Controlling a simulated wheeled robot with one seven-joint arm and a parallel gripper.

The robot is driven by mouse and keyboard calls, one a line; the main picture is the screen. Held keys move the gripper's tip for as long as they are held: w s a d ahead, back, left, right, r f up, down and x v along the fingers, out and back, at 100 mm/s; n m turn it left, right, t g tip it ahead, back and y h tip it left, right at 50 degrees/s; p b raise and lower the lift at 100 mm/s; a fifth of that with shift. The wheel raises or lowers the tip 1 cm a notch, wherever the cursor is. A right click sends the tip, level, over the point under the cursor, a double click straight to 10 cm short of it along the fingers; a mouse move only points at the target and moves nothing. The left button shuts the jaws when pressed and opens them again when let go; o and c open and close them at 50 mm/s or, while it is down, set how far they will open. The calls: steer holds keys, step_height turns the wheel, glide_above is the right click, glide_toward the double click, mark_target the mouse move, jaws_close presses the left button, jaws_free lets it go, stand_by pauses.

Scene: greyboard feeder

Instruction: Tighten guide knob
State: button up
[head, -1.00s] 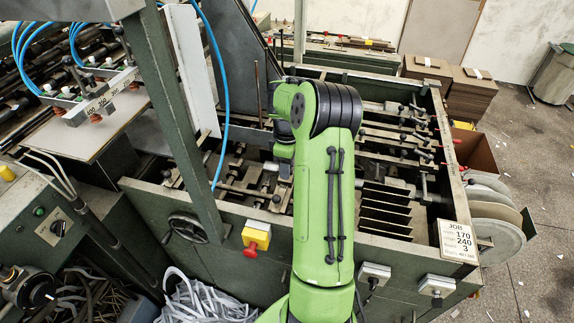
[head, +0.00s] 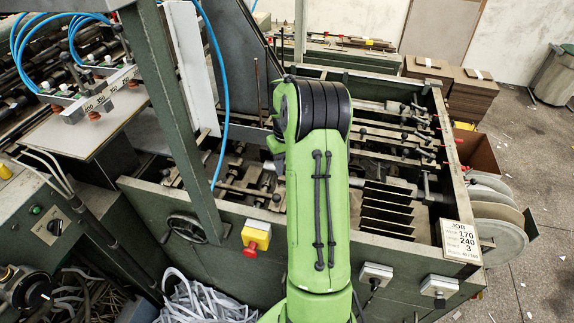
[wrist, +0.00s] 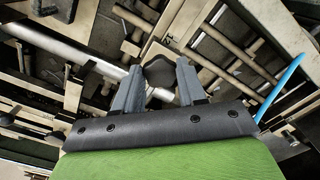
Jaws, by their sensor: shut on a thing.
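A dark, rounded guide knob (wrist: 158,74) sits between the two grey fingers of my gripper (wrist: 157,62) in the wrist view. The fingers are shut on it from both sides. A pale metal rod or bar runs just behind the knob. The knob's underside and its thread are hidden. In the head view my green arm reaches into the feeder frame (head: 400,243) and hides the gripper and the knob.
Metal bars and rods with small clamps lie close around the gripper. A dark green post (head: 178,120) and a blue hose (head: 226,90) stand left of my arm. A yellow-and-red switch (head: 256,237) is on the front wall. Grey discs (head: 497,235) are at the right.

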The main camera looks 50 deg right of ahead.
steer(key=m, duration=0.4)
steer(key=shift+m+b, duration=0.3)
steer(key=m, duration=0.4)
steer(key=shift+w+m, duration=0.1)
steer(key=shift+m, duration=0.2)
steer(key=m+b, duration=0.1)
steer(key=m, duration=0.3)
steer(key=shift+w+m, duration=0.1)
steer(key=shift+m, duration=0.2)
steer(key=shift+m+b, duration=0.4)
steer(key=shift+m, duration=1.5)
steer(key=o, duration=1.1)
steer(key=shift+a, duration=0.1)
steer(key=shift+c, duration=0.2)
step_height(320, 180, up, 16)
steer(key=p, duration=0.3)
steer(key=shift+f, duration=0.1)
